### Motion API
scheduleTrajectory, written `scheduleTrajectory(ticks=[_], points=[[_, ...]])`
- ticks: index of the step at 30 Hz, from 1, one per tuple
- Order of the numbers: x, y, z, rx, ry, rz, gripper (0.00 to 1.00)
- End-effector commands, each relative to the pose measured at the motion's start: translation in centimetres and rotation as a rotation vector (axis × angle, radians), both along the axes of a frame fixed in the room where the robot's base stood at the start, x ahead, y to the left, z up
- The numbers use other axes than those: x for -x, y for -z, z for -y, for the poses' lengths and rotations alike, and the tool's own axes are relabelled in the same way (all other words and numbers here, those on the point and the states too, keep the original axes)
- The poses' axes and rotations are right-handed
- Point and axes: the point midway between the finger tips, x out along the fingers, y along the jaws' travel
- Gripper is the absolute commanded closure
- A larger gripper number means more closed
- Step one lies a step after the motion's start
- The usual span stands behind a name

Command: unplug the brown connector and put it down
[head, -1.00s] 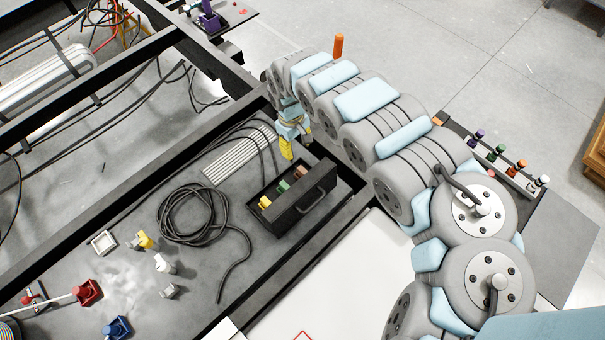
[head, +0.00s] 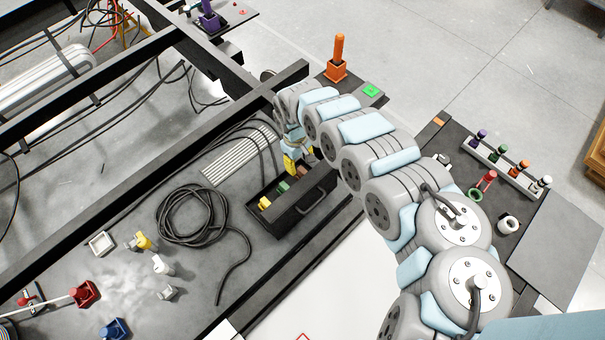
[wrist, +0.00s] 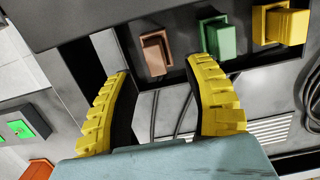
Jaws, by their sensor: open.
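The brown connector (wrist: 155,52) is plugged into the side of a black box (head: 285,212), at one end of a row with a green connector (wrist: 217,38) and a yellow connector (wrist: 280,24). In the head view the brown connector (head: 299,172) shows small, just beside my fingers. My gripper (wrist: 158,68) is open, with yellow ribbed fingers. In the wrist view the brown connector appears between the two fingertips, slightly beyond them; I see no contact. In the head view my gripper (head: 292,164) is at the box's far end.
The box has a handle (head: 315,200). Loose black cable (head: 195,215) lies coiled left of it, near a ribbed pale plate (head: 240,158). Black chassis beams (head: 110,205) run alongside. An orange post (head: 338,60) and a green pad (head: 371,91) stand beyond my arm.

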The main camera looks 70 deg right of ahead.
Motion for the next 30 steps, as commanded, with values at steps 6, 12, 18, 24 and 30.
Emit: scheduleTrajectory(ticks=[6,12,18,24,30], points=[[0.4,1.8,0.1,-0.003,0.003,0.000,0.48],[0.7,3.6,0.1,-0.004,0.001,0.000,0.48],[0.8,4.6,0.2,-0.001,0.000,-0.001,0.48],[0.9,4.9,0.2,-0.001,0.000,-0.002,0.48],[0.9,4.8,0.2,-0.001,0.001,-0.002,0.68]])
